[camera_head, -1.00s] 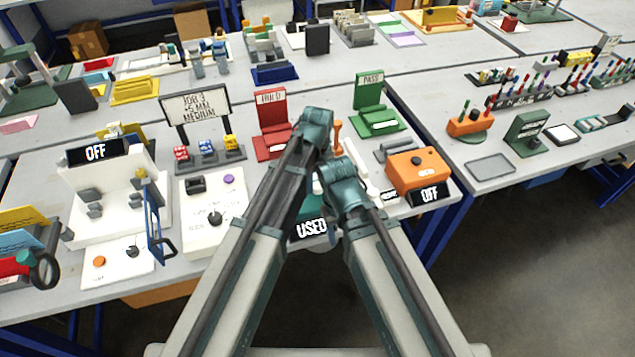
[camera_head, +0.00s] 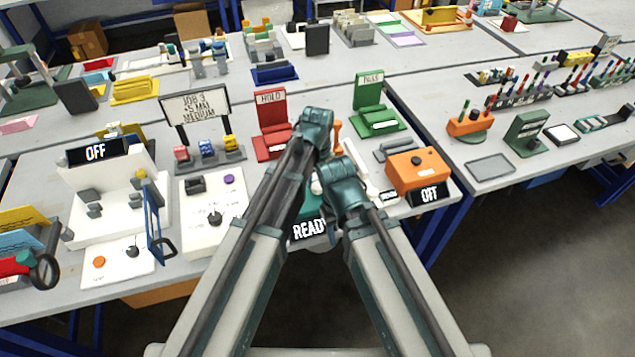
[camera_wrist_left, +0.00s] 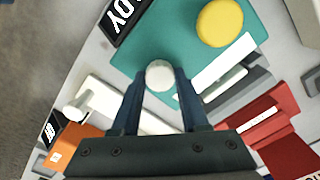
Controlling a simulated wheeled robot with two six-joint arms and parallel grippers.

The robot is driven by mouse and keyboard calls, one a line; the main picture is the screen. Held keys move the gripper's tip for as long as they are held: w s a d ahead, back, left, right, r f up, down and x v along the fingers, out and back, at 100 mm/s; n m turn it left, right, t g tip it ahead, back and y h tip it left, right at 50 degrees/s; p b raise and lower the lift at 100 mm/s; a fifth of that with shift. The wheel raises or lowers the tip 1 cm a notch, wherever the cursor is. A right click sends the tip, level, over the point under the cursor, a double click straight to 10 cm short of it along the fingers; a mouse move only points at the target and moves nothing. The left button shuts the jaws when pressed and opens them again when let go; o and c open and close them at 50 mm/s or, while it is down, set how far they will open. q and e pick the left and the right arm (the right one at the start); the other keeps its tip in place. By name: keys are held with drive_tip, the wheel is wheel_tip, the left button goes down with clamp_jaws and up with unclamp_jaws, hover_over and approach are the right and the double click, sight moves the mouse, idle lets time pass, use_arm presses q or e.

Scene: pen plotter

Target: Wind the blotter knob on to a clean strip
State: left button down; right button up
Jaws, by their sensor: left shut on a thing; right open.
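The blotter's teal base (camera_wrist_left: 135,55) fills the upper middle of the left wrist view. Its round white knob (camera_wrist_left: 160,73) sits between the fingertips of my left gripper (camera_wrist_left: 158,88), which is shut on it. A yellow disc (camera_wrist_left: 220,22) lies on the base beyond a white strip (camera_wrist_left: 222,66). The black sign (camera_head: 309,229) at the blotter's front reads READY in the head view, where my arms hide most of the blotter. My right gripper (camera_head: 346,188) is beside the left one, lower and to the right, its fingertips hidden.
The red HOLD stand (camera_head: 270,115) and green PASS stand (camera_head: 372,105) are behind the grippers. An orange box (camera_head: 416,171) with an OFF sign stands to the right. A white panel (camera_head: 213,210) with a dial lies to the left.

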sight(318, 185)
use_arm(q)
drive_tip(key=shift+m, duration=1.4)
drive_tip(key=shift+c, duration=2.1)
unclamp_jaws()
wheel_tip(318, 185, up, 14)
drive_tip(key=p, duration=1.3)
drive_tip(key=shift+p, duration=0.4)
drive_tip(key=shift+f, duration=0.15)
